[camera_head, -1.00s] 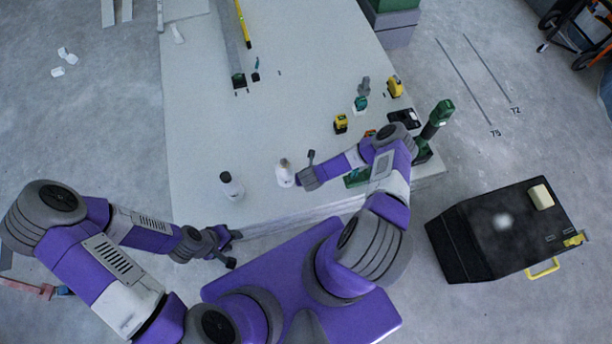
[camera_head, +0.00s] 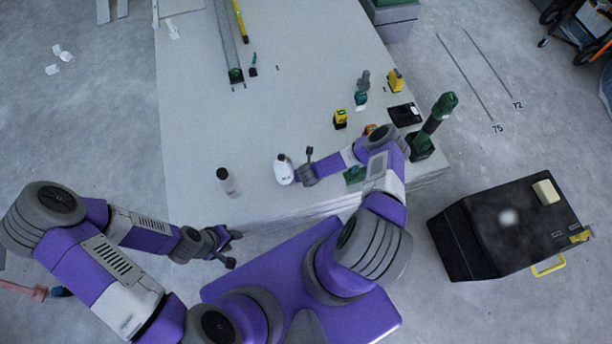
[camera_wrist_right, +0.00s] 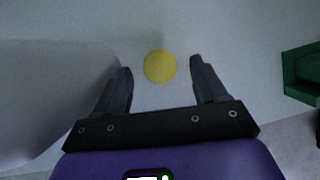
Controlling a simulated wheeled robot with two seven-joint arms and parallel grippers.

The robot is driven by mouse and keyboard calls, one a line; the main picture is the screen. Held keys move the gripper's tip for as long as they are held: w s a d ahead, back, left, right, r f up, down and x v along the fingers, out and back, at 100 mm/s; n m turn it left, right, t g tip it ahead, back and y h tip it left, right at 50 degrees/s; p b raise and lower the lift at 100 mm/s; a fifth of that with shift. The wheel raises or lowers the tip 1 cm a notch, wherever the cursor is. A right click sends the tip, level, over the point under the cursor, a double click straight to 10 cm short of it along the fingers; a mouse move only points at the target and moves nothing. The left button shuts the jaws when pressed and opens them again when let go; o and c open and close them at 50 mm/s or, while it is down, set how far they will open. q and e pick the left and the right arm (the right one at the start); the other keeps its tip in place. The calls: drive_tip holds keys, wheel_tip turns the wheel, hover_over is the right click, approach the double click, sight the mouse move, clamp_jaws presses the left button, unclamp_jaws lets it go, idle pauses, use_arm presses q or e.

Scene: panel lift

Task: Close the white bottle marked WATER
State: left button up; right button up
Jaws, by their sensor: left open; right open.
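A white bottle (camera_head: 284,172) with a small dark top stands near the front of the large pale slab. Its lettering is too small to read. A second bottle (camera_head: 229,184) with a black top stands to its left. My right gripper (camera_head: 309,165) is open, just right of the white bottle. In the right wrist view, a yellow disc (camera_wrist_right: 160,66) shows between the open fingers of the right gripper (camera_wrist_right: 161,72); I cannot tell whether they touch it. A large pale blurred shape fills the left there. My left gripper (camera_head: 232,249) is open and empty, off the slab's front edge.
The pale slab (camera_head: 220,120) is mostly clear on its left. Several tools stand at its right, including a yellow one (camera_head: 341,119) and a tall green one (camera_head: 437,118). A black case (camera_head: 500,230) stands on the floor at right.

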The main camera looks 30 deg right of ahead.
drive_tip(key=shift+w+f, duration=0.2)
drive_tip(key=shift+f, duration=0.4)
drive_tip(key=shift+d, duration=0.1)
drive_tip(key=shift+c, duration=0.4)
drive_tip(key=c, duration=1)
drive_tip(key=shift+r, duration=0.1)
wheel_tip(320, 180, up, 10)
drive_tip(key=p, duration=0.4)
